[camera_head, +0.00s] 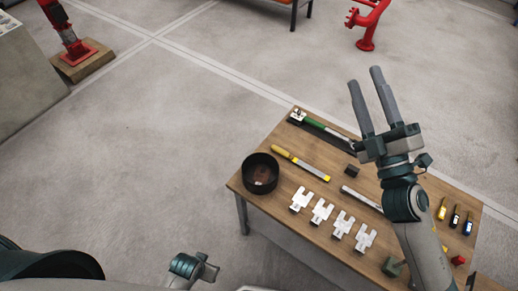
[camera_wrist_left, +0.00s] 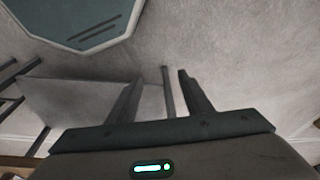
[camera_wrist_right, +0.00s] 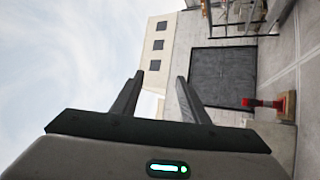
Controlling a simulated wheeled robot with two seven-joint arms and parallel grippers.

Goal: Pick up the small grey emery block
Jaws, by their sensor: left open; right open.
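A small dark grey block (camera_head: 351,171), which looks like the emery block, lies on the wooden table (camera_head: 285,205) in the head view. It sits between a yellow-handled tool and a grey bar. My right gripper (camera_head: 365,76) is open and empty, raised with its fingers pointing up and away from the block. Its open fingers also show in the right wrist view (camera_wrist_right: 160,76), against sky and a building. My left gripper (camera_wrist_left: 160,80) is open and empty in the left wrist view, over grey floor. Neither wrist view shows the block.
A black round bowl (camera_head: 260,173) stands at the table's left corner. Several white forked plates (camera_head: 321,210) line the front edge. A yellow-handled tool (camera_head: 299,161), a green tool (camera_head: 325,130) and a grey bar (camera_head: 361,198) lie nearby. A grey-green block (camera_head: 394,266) sits near right.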

